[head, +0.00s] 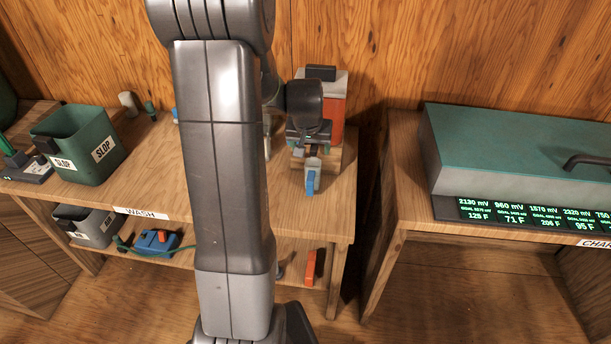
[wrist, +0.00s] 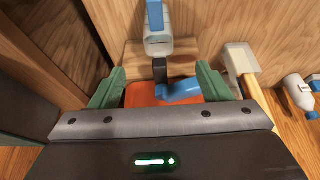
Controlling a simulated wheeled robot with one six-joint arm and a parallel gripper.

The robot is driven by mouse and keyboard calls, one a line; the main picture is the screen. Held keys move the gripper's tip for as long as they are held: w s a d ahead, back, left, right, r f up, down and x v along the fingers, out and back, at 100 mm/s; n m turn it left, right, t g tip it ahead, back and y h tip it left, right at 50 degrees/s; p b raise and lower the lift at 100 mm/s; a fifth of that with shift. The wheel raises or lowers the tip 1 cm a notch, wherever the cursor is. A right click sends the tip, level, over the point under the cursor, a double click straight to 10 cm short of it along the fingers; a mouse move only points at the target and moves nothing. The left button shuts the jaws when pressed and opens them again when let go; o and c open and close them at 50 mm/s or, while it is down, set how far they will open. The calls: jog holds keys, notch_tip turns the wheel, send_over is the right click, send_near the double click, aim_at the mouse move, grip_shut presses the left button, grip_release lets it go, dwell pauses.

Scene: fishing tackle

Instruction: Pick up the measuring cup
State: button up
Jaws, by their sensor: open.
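I cannot pick out a measuring cup for certain in either view; my arm hides part of the wash bench in the head view. My gripper (wrist: 160,80) is open in the wrist view, with green fingers at left and right. An orange surface (wrist: 140,94) with a blue piece (wrist: 180,90) shows between and beyond the fingers. Just past it is a grey-white item (wrist: 158,44) with a blue part. In the head view my gripper (head: 309,150) is over the right end of the bench, in front of an orange container (head: 334,112) with a grey top.
The wash bench (head: 150,185) carries a green SLOP bin (head: 75,150) at left. Its lower shelf holds a grey bin (head: 85,226) and a blue tool (head: 155,241). A charging case (head: 500,140) stands on the right bench. A gap separates the benches. A wooden wall is behind.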

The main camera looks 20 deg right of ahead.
send_over(311, 171)
notch_tip(311, 171, down, 6)
jog(key=shift+f, duration=0.2)
jog(key=shift+s+p+x, duration=0.2)
jog(key=shift+p+x, duration=0.2)
jog(key=shift+x, duration=0.95)
jog(key=shift+s+p+x, duration=0.15)
jog(key=shift+p+x, duration=0.25)
jog(key=shift+x, duration=0.95)
jog(key=shift+f, duration=0.1)
jog(key=shift+a, duration=0.1)
jog(key=shift+c, duration=0.4)
grip_shut()
